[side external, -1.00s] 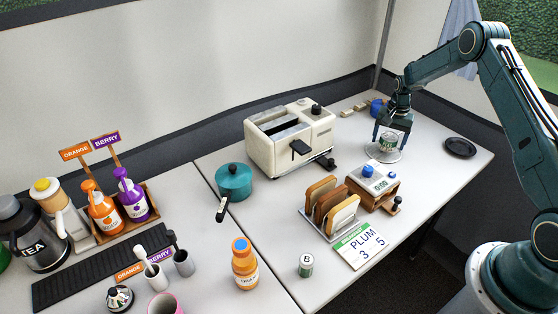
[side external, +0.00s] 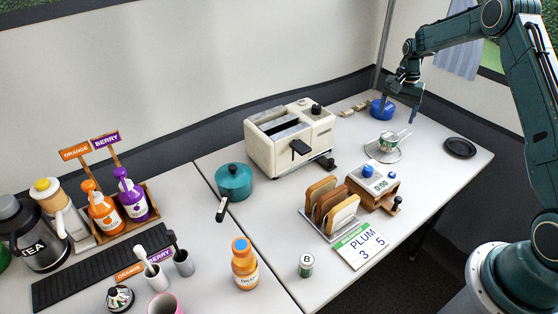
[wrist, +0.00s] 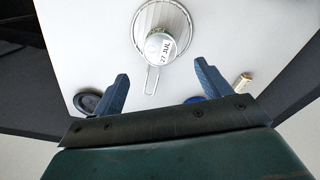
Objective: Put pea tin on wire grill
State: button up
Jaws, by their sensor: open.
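A small tin with a green-and-white label (side external: 387,142) stands upright on the round wire grill (side external: 377,156); I take it as the pea tin, though its label is too small to read. In the wrist view the tin's pale lid (wrist: 158,46) reads "27 JUL" and sits over the near part of the ribbed grill (wrist: 172,14), whose handle points towards me. My gripper (side external: 402,110) is raised above and behind the tin, open and empty. Its spread fingers (wrist: 161,72) are clear of the tin in the wrist view.
A dark round dish (side external: 460,147) lies right of the grill, and a blue bowl (side external: 381,108) behind it. The toaster (side external: 290,137), timer box (side external: 373,186) and toast rack (side external: 331,208) stand left and front. Another tin marked B (side external: 306,265) is at the front.

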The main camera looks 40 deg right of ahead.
jog(key=shift+r, duration=0.7)
jog(key=s+a+r+n+t, duration=0.1)
jog(key=s+a+r+n, duration=0.3)
jog(key=a+r, duration=0.5)
jog(key=s+a+r+n+t, duration=0.1)
jog(key=s+a+r+n, duration=0.1)
jog(key=s+a+r, duration=0.55)
jog(key=s+a+r+n+t, duration=0.1)
jog(key=s+a+r+n, duration=0.1)
jog(key=s+a, duration=0.4)
jog(key=s+a+r+n+t, duration=0.2)
jog(key=s+a, duration=0.4)
jog(key=s, duration=0.7)
jog(key=r+n, duration=0.1)
jog(key=n, duration=0.1)
jog(key=shift+s+a+r+n+t, duration=0.15)
jog(key=shift+s+r+n+t, duration=0.1)
jog(key=shift+s+n+t, duration=0.1)
